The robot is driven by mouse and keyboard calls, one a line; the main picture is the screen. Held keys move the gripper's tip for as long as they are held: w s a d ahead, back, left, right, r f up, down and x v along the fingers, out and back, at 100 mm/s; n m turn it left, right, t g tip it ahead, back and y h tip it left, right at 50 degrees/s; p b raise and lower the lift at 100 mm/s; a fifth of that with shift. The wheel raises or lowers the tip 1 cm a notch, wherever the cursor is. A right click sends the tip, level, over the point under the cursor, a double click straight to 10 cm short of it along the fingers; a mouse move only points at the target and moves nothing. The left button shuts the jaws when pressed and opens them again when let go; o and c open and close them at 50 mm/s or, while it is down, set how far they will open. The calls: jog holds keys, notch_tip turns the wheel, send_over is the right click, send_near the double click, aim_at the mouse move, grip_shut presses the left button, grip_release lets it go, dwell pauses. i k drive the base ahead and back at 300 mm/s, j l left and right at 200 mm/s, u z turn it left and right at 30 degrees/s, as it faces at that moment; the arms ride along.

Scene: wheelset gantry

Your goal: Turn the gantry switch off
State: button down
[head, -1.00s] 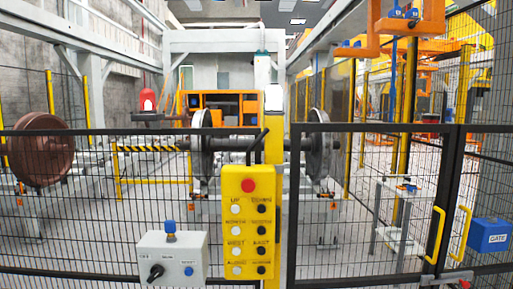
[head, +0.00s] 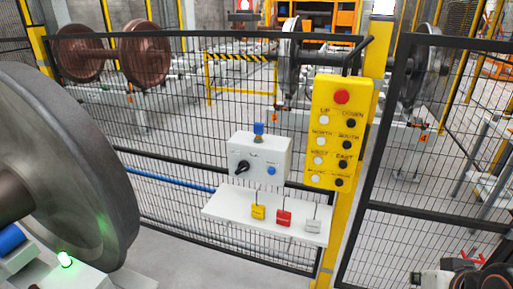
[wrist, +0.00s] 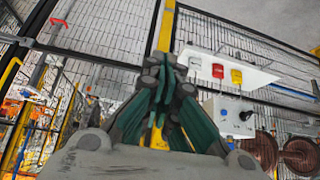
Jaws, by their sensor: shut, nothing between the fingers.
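The gantry switch looks to be the black rotary knob (head: 242,167) on the left of a grey control box (head: 272,160). The knob sits at a slant; its labels are too small to read. A blue button (head: 271,170) is to its right, and a blue lamp (head: 258,129) tops the box. In the wrist view the scene is upside down, with the box (wrist: 234,128) and knob (wrist: 246,115) right of my gripper (wrist: 165,75). My gripper has green-padded fingers, is shut and empty, and is apart from the box.
A yellow button pendant (head: 338,130) hangs on a yellow post right of the box. A white shelf (head: 225,208) with yellow, red and white tags juts out below it. Black mesh fence stands behind. A large steel wheel (head: 75,150) is near at left.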

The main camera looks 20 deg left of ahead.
aim_at(244, 166)
jog(key=k+j+u, duration=0.15)
jog(key=j, duration=0.25)
jog(key=k+j+u, duration=0.2)
jog(key=j, duration=0.25)
jog(key=j+u, duration=0.15)
jog(key=j, duration=0.3)
jog(key=i, duration=0.05)
